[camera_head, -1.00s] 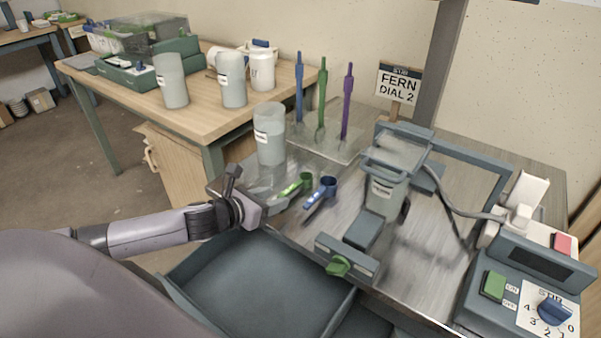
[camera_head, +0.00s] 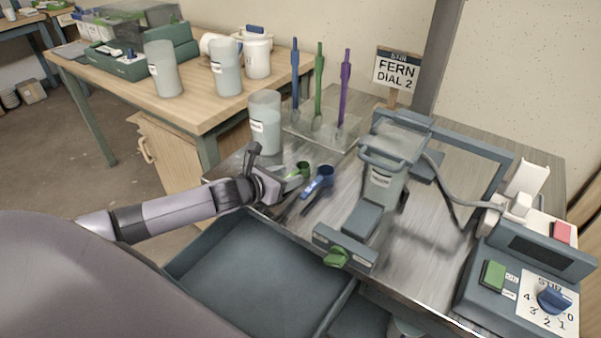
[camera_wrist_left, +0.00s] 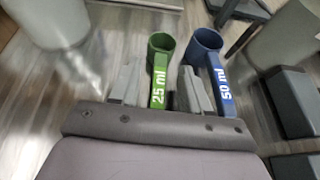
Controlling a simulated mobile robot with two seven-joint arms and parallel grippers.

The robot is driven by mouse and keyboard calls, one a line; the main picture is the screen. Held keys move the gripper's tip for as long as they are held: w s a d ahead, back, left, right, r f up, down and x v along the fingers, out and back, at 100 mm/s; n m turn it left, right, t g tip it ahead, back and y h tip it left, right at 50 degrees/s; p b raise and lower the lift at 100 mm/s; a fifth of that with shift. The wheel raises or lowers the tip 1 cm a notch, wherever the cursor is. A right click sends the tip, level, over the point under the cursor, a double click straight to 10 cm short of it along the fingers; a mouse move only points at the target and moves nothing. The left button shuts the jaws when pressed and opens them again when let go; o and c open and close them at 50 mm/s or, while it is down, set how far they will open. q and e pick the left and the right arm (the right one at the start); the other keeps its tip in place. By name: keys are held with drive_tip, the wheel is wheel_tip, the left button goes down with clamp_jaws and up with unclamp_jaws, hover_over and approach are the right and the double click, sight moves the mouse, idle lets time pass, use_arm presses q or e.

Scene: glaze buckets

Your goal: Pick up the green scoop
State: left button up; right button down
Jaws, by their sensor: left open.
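The green scoop (camera_wrist_left: 159,75), marked 25 ml, lies on the metal bench top. In the left wrist view its handle runs between the two fingers of my left gripper (camera_wrist_left: 160,88), with its cup beyond the fingertips. The gripper is open, and I cannot tell whether a finger touches the handle. In the head view the left gripper (camera_head: 291,184) covers most of the handle, and the scoop's cup (camera_head: 302,169) shows past the fingers. The blue scoop (camera_head: 319,181), marked 50 ml, lies just right of it; it also shows in the left wrist view (camera_wrist_left: 211,65). My right gripper is not seen.
A clear container (camera_head: 265,125) stands behind the gripper. A rack holds blue, green and purple stirrers (camera_head: 319,90). A grey bucket (camera_head: 383,175) stands right of the scoops, and a green-knobbed device (camera_head: 345,248) in front. An open drawer (camera_head: 250,270) lies below the bench edge.

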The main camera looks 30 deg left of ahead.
use_arm(q)
drive_tip(key=shift+w+d+f, duration=0.1)
drive_tip(key=shift+w+f, duration=0.1)
drive_tip(key=shift+w, duration=0.3)
drive_tip(key=shift+c, duration=0.3)
clamp_jaws()
drive_tip(key=shift+r, duration=0.1)
